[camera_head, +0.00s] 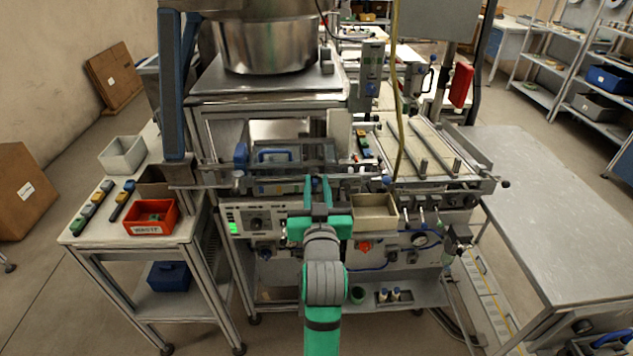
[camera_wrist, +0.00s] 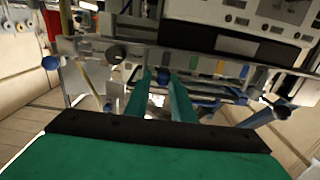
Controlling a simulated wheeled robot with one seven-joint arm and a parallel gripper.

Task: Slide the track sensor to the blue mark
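My gripper (camera_head: 318,182) is in front of the middle of the machine, at the height of its horizontal front rail. In the wrist view its two green fingers (camera_wrist: 161,84) are apart, and I see nothing clearly held between them. A small dark blue part (camera_wrist: 163,76) shows in the gap between the fingertips; I cannot tell whether it is the track sensor or whether the fingers touch it. Small coloured patches lie along the rail in the wrist view, among them a blue one (camera_wrist: 244,72), which may be the blue mark. In the head view the gripper hides this stretch of rail.
A side table at left holds a red bin (camera_head: 151,229), a grey bin (camera_head: 122,156) and two coloured strips. A blue knob (camera_head: 240,156) stands on the machine left of my gripper. An open tray (camera_head: 376,226) is close on the right. The grey table (camera_head: 560,215) is bare.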

